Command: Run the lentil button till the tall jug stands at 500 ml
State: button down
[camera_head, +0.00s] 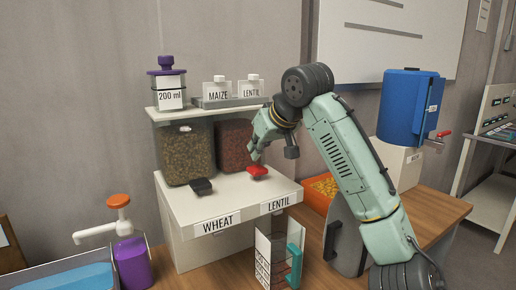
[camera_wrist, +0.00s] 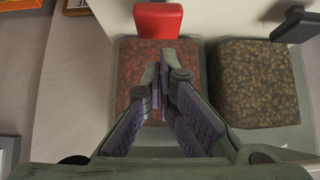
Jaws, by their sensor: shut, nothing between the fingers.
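The red lentil button (camera_head: 258,171) sits on the white dispenser's top, above the LENTIL label (camera_head: 278,204). It also shows at the top of the wrist view (camera_wrist: 158,20). My gripper (camera_head: 254,156) is shut and empty, with its fingertips close above or behind the button; I cannot tell whether they touch. In the wrist view its closed fingers (camera_wrist: 164,62) lie over the red-brown lentil bin (camera_wrist: 130,75), a little short of the button. The tall jug (camera_head: 268,255), clear with a scale and teal handle, stands below the LENTIL label. Its fill level cannot be read.
The black wheat button (camera_head: 201,187) and wheat bin (camera_head: 184,154) are left of the lentil ones. A purple pump bottle (camera_head: 132,260) stands at lower left.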

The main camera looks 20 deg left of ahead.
jog(key=b+v, duration=0.3)
jog(key=v, duration=0.7)
jog(key=shift+r, duration=0.25)
